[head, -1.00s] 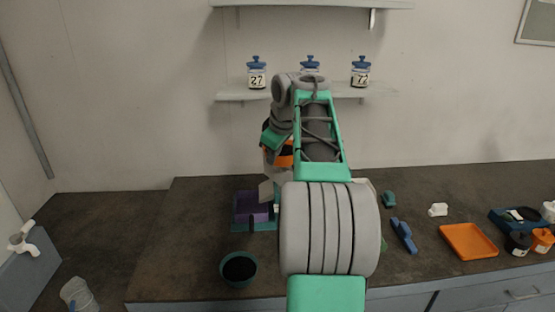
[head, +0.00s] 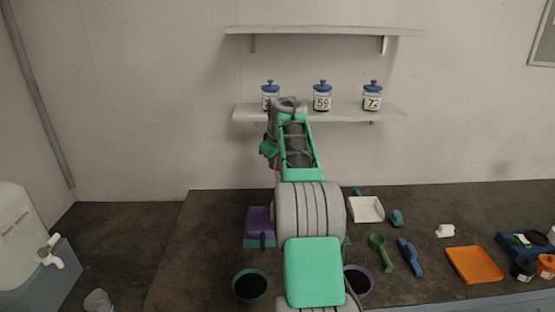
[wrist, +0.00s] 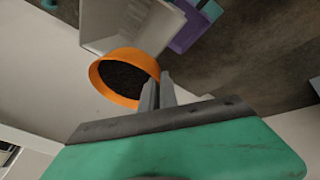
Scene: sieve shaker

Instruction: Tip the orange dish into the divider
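The orange dish (wrist: 125,78) shows in the wrist view with dark grains inside. My gripper (wrist: 158,92) is shut on its rim, on the side nearest the wrist camera. A pale, open box with ribs inside, apparently the divider (wrist: 100,22), lies just beyond the dish, with a purple bin (wrist: 190,32) beside it. I cannot tell whether grains are falling. In the head view my arm hides the dish and most of the divider. A purple bin (head: 260,221) on a teal base shows left of the arm.
A teal bowl (head: 249,286) and a purple bowl (head: 358,280), both with dark contents, stand near the front. Right of my arm are a white tray (head: 366,208), green scoop (head: 381,252), blue tool (head: 409,257) and orange tray (head: 474,265). Numbered jars (head: 322,96) stand on the shelf.

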